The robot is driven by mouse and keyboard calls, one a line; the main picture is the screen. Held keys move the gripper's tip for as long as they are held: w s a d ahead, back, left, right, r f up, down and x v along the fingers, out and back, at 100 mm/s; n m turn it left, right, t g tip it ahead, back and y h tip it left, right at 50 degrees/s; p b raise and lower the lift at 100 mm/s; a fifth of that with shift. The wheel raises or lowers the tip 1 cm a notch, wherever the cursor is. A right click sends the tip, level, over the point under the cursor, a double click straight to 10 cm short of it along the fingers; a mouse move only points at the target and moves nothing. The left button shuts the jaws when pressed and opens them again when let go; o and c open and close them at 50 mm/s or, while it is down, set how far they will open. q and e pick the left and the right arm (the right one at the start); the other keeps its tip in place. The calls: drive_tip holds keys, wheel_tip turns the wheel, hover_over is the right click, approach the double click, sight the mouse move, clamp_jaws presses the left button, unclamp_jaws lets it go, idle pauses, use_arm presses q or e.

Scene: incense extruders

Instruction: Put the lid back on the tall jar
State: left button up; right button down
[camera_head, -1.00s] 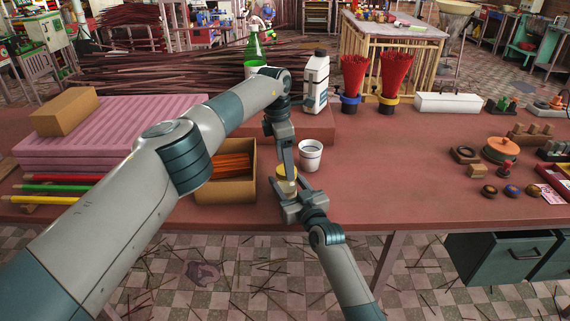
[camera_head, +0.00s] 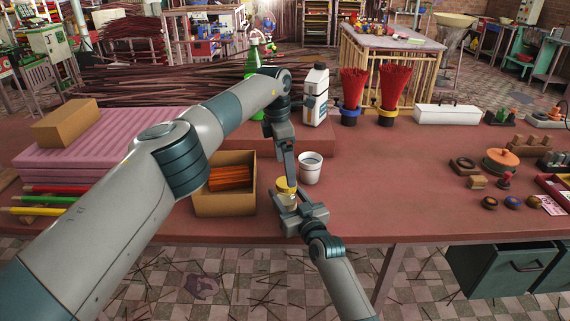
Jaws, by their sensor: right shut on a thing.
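A small pale jar (camera_head: 290,199) with a yellow lid (camera_head: 285,184) at its top is near the table's front edge, right of the cardboard box. Whether the lid is seated on the jar or just held over it cannot be told. My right gripper (camera_head: 293,203) comes from the front and is shut on the jar, hiding its lower part. My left gripper (camera_head: 289,174) points down from above, with its fingertips at the lid. Its fingers are seen edge-on, so their opening is unclear.
A white cup (camera_head: 310,170) stands close behind and right of the jar. The cardboard box (camera_head: 226,202) of orange sticks stands to the left. A white bottle (camera_head: 315,95) and red stick bundles (camera_head: 353,88) stand farther back. The table's (camera_head: 400,205) front right-middle is clear.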

use_arm(q)
drive_tip(key=shift+r, duration=0.1)
wheel_tip(320, 180, up, 12)
drive_tip(key=a, duration=0.1)
drive_tip(key=shift+s+a, duration=0.2)
idle(0.4)
use_arm(e)
drive_tip(key=c, duration=0.7)
unclamp_jaws()
use_arm(q)
drive_tip(key=shift+f, duration=0.2)
use_arm(e)
drive_tip(key=shift+s, duration=0.1)
use_arm(q)
drive_tip(key=shift+f+b, duration=0.8)
use_arm(e)
drive_tip(key=v, duration=1.7)
drive_tip(key=shift+d, duration=0.15)
